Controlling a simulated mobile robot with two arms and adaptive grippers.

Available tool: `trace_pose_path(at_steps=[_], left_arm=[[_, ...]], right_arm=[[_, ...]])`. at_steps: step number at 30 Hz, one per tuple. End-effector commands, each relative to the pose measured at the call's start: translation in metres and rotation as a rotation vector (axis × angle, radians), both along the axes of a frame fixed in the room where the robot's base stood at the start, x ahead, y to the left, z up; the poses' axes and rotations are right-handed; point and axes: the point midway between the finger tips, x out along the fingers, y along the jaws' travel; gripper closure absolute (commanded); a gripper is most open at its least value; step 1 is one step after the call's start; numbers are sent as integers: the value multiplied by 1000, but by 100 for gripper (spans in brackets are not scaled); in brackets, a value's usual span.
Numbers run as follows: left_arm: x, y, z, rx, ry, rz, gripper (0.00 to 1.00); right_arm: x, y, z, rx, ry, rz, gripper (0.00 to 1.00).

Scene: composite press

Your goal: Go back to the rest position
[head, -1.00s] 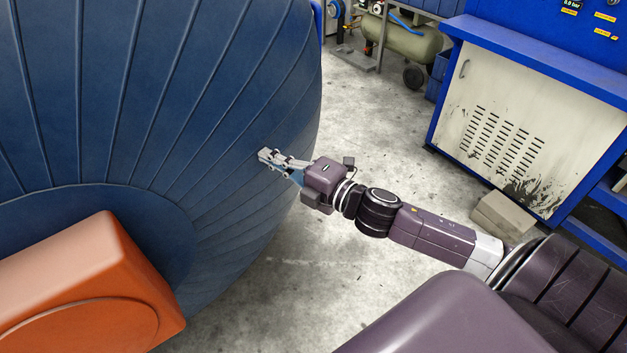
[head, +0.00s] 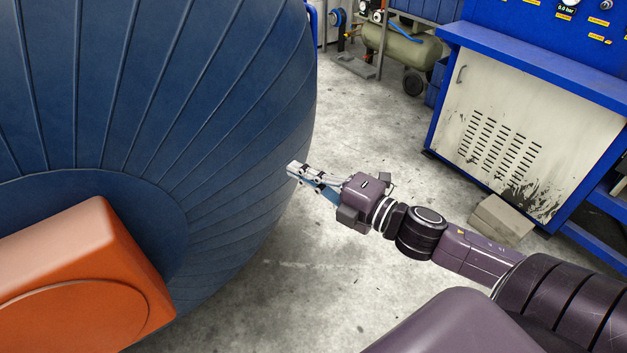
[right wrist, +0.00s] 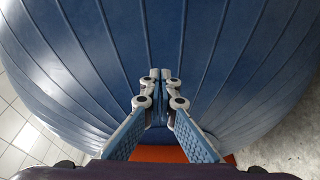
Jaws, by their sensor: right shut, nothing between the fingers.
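My right gripper (head: 293,170) is in front of the right edge of a large blue ribbed round body in the head view. Its fingers are together with nothing between them. In the right wrist view the shut fingertips (right wrist: 160,75) point at the ribbed blue surface (right wrist: 230,40), which fills most of that picture. I cannot tell the exact gap between the fingertips and that surface. My left gripper is not in view.
The blue ribbed body (head: 220,90) fills the left, with an orange block (head: 80,270) at its lower centre. A blue and cream cabinet (head: 510,110) stands right, a grey block (head: 500,220) by its foot. A green tank (head: 400,45) is at the back. Grey floor lies between.

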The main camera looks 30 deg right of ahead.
Motion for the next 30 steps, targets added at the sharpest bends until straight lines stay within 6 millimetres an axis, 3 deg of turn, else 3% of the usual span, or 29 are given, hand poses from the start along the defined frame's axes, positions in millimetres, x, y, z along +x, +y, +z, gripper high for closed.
trace_pose_path(at_steps=[9,19,22,26,30], left_arm=[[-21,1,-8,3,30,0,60],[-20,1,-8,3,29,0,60],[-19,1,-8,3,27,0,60],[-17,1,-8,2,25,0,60],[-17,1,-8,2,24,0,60]], right_arm=[[-27,-9,0,0,1,1,100],[-32,-11,2,-1,0,0,100],[-30,-18,-6,8,14,-17,100],[-21,-50,-47,62,87,-104,100],[-20,-105,-131,175,234,-265,100]])
